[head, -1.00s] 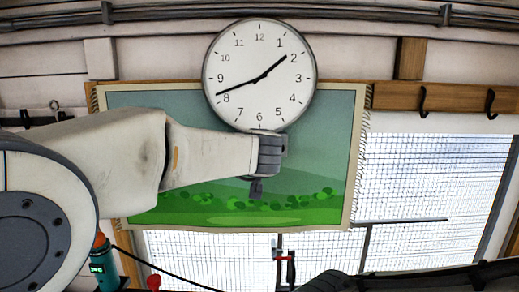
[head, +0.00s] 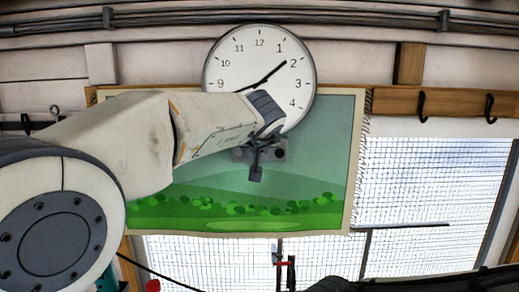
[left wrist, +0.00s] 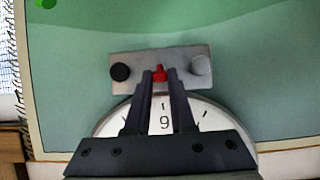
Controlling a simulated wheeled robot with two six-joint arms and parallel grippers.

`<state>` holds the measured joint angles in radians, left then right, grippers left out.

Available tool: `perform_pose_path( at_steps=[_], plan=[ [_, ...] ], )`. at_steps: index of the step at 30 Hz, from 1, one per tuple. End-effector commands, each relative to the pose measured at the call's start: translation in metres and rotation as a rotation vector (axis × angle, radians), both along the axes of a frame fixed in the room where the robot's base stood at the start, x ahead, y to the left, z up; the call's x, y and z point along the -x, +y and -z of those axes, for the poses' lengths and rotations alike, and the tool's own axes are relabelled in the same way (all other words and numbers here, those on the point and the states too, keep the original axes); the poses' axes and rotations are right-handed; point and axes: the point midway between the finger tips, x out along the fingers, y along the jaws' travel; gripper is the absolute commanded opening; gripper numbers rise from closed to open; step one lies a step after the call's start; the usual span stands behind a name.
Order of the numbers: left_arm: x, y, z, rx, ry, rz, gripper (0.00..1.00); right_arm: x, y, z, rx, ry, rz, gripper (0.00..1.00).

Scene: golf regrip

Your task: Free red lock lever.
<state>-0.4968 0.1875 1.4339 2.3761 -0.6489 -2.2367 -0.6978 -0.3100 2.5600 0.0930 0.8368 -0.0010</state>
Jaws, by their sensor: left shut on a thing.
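The red lock lever (left wrist: 160,72) sits in the middle of a grey metal plate (left wrist: 138,66) in the left wrist view. My left gripper (left wrist: 162,77) is shut on the lever, with a finger on either side of it. In the head view the plate (head: 279,153) shows below the wall clock, and my left gripper (head: 255,174) hangs in front of it. The lever itself is hidden there. My right gripper is not in view.
A round clock (head: 225,65) hangs just above the plate, partly behind my left wrist. A green landscape hanging (head: 320,180) is behind the plate. A rail with black hooks (head: 422,104) and a mesh window (head: 440,190) lie to the right.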

Motion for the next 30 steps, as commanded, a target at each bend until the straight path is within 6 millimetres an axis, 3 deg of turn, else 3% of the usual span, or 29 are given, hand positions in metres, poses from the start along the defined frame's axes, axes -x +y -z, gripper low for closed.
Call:
perform_pose_path(
  at_steps=[6, 7, 9, 20, 23, 30],
  plan=[
    [0.0, 0.0, -0.001, 0.001, -0.002, 0.0, 0.0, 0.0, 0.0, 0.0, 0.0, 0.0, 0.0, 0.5],
    [0.0, 0.0, -0.001, 0.001, -0.002, 0.0, 0.26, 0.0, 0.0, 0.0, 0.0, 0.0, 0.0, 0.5],
    [0.0, 0.0, -0.001, 0.001, -0.002, 0.0, 0.53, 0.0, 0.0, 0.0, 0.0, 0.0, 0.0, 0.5],
    [0.002, 0.0, -0.001, 0.001, -0.002, 0.0, 0.53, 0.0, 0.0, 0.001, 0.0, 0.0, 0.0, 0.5],
    [0.011, -0.001, -0.006, 0.002, -0.003, 0.001, 0.53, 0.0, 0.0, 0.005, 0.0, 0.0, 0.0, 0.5],
    [0.052, -0.001, -0.027, 0.004, -0.005, 0.003, 0.53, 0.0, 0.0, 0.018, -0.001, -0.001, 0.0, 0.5]
  ],
)
